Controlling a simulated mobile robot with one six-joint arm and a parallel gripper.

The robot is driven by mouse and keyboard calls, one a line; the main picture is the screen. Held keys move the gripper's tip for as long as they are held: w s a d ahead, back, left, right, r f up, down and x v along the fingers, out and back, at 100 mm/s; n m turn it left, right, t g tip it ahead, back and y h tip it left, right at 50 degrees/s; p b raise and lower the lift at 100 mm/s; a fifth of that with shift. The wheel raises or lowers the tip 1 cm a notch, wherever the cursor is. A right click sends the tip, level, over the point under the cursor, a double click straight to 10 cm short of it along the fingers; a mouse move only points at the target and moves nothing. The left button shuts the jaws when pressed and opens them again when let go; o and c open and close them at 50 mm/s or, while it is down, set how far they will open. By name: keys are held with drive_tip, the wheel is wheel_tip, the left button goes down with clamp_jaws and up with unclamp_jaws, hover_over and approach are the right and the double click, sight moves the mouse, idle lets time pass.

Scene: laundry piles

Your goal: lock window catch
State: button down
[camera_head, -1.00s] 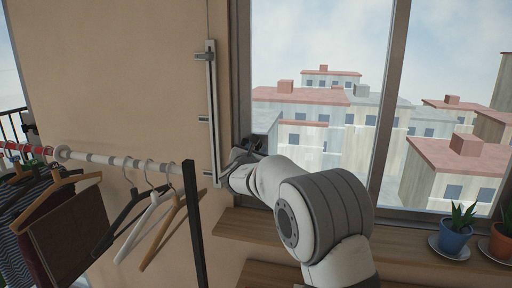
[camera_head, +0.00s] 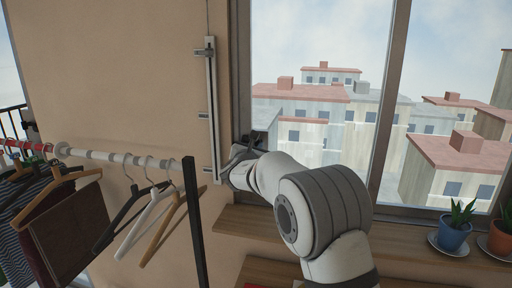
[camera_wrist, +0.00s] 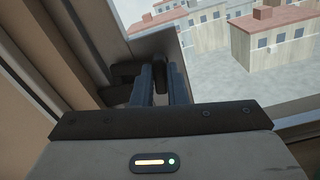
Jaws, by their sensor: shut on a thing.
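The window catch (camera_wrist: 127,72) is a dark piece on the left side of the window frame in the wrist view. My gripper (camera_wrist: 160,75) is shut on its dark handle, which shows between the two blue-grey fingers. In the head view my gripper (camera_head: 246,148) is at the lower left of the window frame (camera_head: 241,60). My own wrist hides most of the catch there. I cannot tell from these views whether the catch is fully turned.
A clothes rail (camera_head: 110,157) with hangers and garments stands at the left, with a dark post (camera_head: 194,225) near my arm. A metal rail (camera_head: 212,110) runs up the wall. Potted plants (camera_head: 454,236) stand on the wooden sill (camera_head: 400,240) at the right.

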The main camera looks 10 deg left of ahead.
drive_tip(key=shift+n, duration=1.5)
drive_tip(key=c, duration=1.4)
unclamp_jaws()
drive_tip(key=shift+c, duration=0.2)
drive_tip(key=shift+a, duration=0.1)
drive_tip(key=s+b, duration=0.2)
drive_tip(key=s, duration=0.5)
drive_tip(key=shift+s+a, duration=0.4)
